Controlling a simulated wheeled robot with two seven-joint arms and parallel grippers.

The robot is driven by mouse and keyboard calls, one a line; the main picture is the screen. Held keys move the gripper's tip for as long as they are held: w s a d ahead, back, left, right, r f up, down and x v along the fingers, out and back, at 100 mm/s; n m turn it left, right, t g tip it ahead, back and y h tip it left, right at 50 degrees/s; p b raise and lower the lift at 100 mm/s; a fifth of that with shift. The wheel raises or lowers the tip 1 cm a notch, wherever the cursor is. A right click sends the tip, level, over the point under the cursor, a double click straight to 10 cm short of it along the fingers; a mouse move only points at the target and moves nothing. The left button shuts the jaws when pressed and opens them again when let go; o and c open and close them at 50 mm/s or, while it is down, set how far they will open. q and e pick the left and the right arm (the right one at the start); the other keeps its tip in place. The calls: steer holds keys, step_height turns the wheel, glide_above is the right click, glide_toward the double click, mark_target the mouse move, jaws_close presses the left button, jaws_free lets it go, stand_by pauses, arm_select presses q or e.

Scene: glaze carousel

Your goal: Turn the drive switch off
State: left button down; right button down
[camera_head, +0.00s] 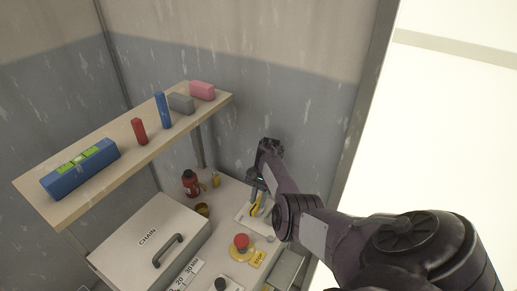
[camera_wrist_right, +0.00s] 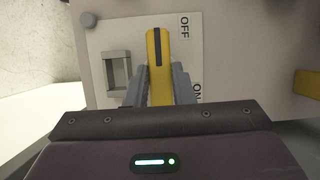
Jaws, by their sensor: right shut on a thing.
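The drive switch is a pale plate (camera_wrist_right: 105,38) with a yellow handle (camera_wrist_right: 158,48) that has a dark stripe. "OFF" is printed near the top of the plate and "ON" lower down, both to the right of the handle. My right gripper (camera_wrist_right: 159,88) has its two grey fingers on either side of the handle and is shut on it. The handle's upper end reaches up level with "OFF"; its lower part is hidden by my gripper. In the head view, the yellow handle (camera_head: 257,204) shows below my right gripper (camera_head: 259,188). My left gripper is not in view.
A red stop button (camera_head: 241,241) on a yellow base stands near the switch. A grey box marked "CHAIN" (camera_head: 128,247) is at left. A red bottle (camera_head: 190,183) stands behind. A shelf (camera_head: 127,158) with several blocks overhangs at left.

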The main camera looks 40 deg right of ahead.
steer(key=c, duration=1.2)
jaws_free()
steer(key=shift+c, duration=0.2)
steer(key=shift+r, duration=0.1)
steer(key=b+v, duration=0.1)
steer(key=v, duration=0.6)
steer(key=shift+d+r, duration=0.1)
steer(key=shift+r, duration=0.1)
steer(key=shift+f, duration=0.1)
